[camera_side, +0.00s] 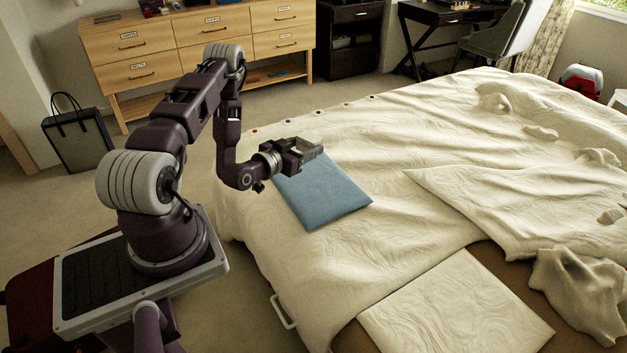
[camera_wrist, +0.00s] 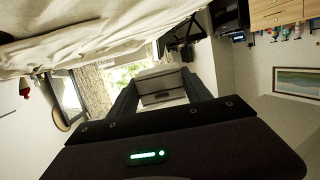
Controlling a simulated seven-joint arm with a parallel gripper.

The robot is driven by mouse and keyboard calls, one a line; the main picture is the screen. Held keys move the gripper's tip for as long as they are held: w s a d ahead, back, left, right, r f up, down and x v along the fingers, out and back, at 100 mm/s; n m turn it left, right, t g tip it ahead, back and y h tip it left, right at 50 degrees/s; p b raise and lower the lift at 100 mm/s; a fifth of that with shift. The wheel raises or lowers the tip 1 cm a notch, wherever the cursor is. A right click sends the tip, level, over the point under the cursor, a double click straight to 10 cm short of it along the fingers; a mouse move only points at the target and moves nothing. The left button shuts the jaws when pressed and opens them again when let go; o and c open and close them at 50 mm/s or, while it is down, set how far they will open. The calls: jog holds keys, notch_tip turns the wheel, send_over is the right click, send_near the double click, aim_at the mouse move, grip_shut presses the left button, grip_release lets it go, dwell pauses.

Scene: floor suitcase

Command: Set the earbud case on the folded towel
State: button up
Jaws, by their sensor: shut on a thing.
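The folded towel (camera_side: 325,197) is a flat blue rectangle lying on the bed in the side view. My gripper (camera_side: 308,150) is over its far edge. The towel is not seen in the wrist view.
The bed's cream cover (camera_side: 390,135) is rumpled at the right. Several small coloured dots line its far left edge. A wooden dresser (camera_side: 200,45) and a dark bag (camera_side: 80,140) stand on the floor behind. The cover around the towel is clear.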

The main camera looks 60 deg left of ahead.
aim_at(307, 202)
jog(key=shift+t, duration=0.4)
notch_tip(307, 202, down, 19)
jog(key=shift+f, duration=0.2)
jog(key=o, duration=1.5)
jog(key=v, duration=0.7)
jog(key=shift+s+d, duration=0.2)
